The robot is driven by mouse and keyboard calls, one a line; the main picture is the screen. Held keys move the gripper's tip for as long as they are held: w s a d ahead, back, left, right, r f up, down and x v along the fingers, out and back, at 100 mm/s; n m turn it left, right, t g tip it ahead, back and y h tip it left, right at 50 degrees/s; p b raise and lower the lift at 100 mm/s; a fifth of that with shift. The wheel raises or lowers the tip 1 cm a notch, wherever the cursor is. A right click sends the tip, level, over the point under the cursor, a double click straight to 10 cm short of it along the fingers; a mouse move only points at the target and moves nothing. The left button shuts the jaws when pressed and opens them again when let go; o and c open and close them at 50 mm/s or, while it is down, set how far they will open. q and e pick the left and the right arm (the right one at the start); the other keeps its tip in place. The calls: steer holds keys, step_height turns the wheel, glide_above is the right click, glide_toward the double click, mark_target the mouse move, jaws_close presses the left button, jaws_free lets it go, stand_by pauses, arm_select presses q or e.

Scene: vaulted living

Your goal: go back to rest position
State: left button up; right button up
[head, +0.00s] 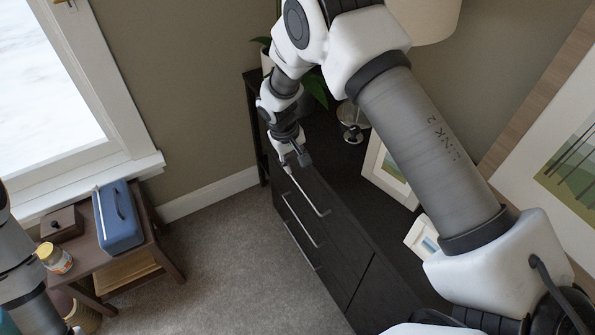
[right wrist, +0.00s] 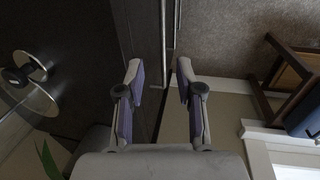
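My right arm crosses the head view from the lower right, and my right gripper (head: 291,160) hangs at the front edge of the dark dresser (head: 335,255), close to the far end of its top drawer handle (head: 308,193). The right wrist view shows the two fingers (right wrist: 160,80) spread apart with nothing held. A bar handle (right wrist: 162,45) lies in line with the gap between them; whether they touch it I cannot tell. The drawers look shut. My left arm shows only in part at the left edge, and its gripper is out of view.
Picture frames (head: 388,172), a lamp (head: 425,18) and a potted plant (head: 316,88) stand on the dresser close under my right arm. A small wooden table (head: 150,235) with a blue box (head: 118,218) and a jar (head: 54,258) stands by the window. Carpet between is clear.

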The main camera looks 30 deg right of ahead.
steer(key=shift+r, duration=0.2)
stand_by(0.3)
steer(key=s+f+g+p, duration=0.1)
steer(key=s+f, duration=0.3)
steer(key=s, duration=0.3)
steer(key=s+f+g+y+p, duration=0.1)
steer(key=s+f+g, duration=0.15)
steer(key=s, duration=0.45)
steer(key=s+f+g+p, duration=0.1)
steer(key=s+f, duration=0.3)
steer(key=s, duration=0.3)
steer(key=s+m+t+y, duration=0.1)
steer(key=s+t, duration=0.3)
steer(key=s, duration=0.8)
steer(key=shift+a+r+p, duration=0.15)
steer(key=shift+r+p, duration=0.15)
steer(key=shift+r, duration=0.15)
